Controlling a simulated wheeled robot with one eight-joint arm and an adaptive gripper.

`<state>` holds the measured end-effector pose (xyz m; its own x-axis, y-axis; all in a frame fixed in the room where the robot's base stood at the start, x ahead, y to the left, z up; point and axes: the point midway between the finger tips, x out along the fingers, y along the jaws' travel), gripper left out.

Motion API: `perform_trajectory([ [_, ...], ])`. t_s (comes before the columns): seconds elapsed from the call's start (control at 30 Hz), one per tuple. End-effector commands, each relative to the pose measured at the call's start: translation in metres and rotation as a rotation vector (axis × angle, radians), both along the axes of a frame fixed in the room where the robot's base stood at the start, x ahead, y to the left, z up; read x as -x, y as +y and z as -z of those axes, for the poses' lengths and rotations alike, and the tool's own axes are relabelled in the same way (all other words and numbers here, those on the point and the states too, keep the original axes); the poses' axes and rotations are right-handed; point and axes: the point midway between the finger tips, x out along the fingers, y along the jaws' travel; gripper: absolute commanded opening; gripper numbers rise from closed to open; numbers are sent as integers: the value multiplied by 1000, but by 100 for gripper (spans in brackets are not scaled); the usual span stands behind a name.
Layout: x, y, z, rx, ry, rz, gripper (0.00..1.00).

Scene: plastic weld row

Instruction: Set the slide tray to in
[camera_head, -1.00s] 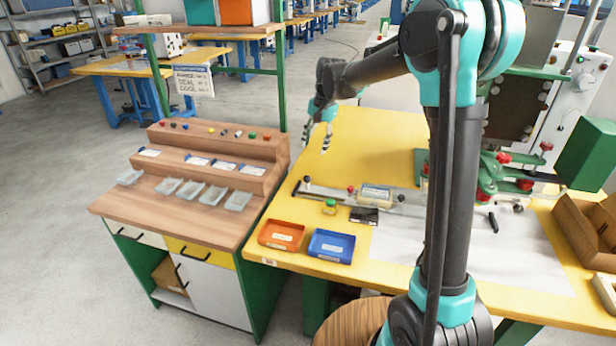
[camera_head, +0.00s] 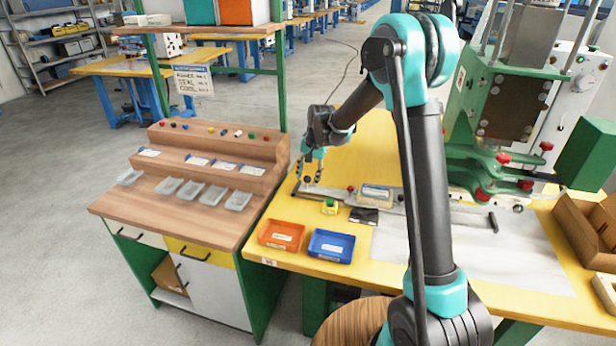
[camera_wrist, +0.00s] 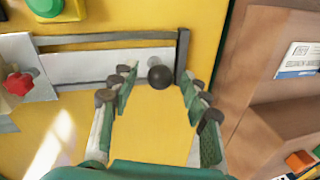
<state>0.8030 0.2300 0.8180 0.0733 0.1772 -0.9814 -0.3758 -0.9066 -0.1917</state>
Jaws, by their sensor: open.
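The slide tray (camera_wrist: 105,64) is a pale metal plate in a grey frame, seen in the wrist view. A dark round knob (camera_wrist: 160,77) stands at its right end. In the head view the tray's rail (camera_head: 333,194) runs along the yellow bench, with the knob at its left end among the fingertips. My gripper (camera_head: 310,179) points down over that end. In the wrist view my gripper (camera_wrist: 159,82) is open, with one finger on each side of the knob and visible gaps. I cannot tell how low the fingertips reach beside it.
A red knob (camera_wrist: 17,83) and a green button on a yellow box (camera_head: 330,207) are near the rail. Orange (camera_head: 281,236) and blue (camera_head: 331,246) bins stand in front. The green press (camera_head: 505,105) stands right. A stepped wooden rack (camera_head: 215,160) is left.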

Motion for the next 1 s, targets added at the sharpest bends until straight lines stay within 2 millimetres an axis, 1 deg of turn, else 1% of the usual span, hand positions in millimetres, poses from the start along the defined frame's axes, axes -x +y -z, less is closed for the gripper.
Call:
perform_trajectory([
  [0.17, 0, 0, 0, 0, 0, 0, 46],
  [0.2, 0, 0, 0, 0, 0, 0, 44],
  [0.5, 0, 0, 0, 0, 0, 0, 7],
  [0.57, 0, 0, 0, 0, 0, 0, 0],
  [0.87, 0, -2, 0, 0, 0, 0, 0],
  [0.97, 3, -16, -1, 0, -1, 2, 0],
  [1.0, 4, -25, -1, 0, 0, 4, 0],
])
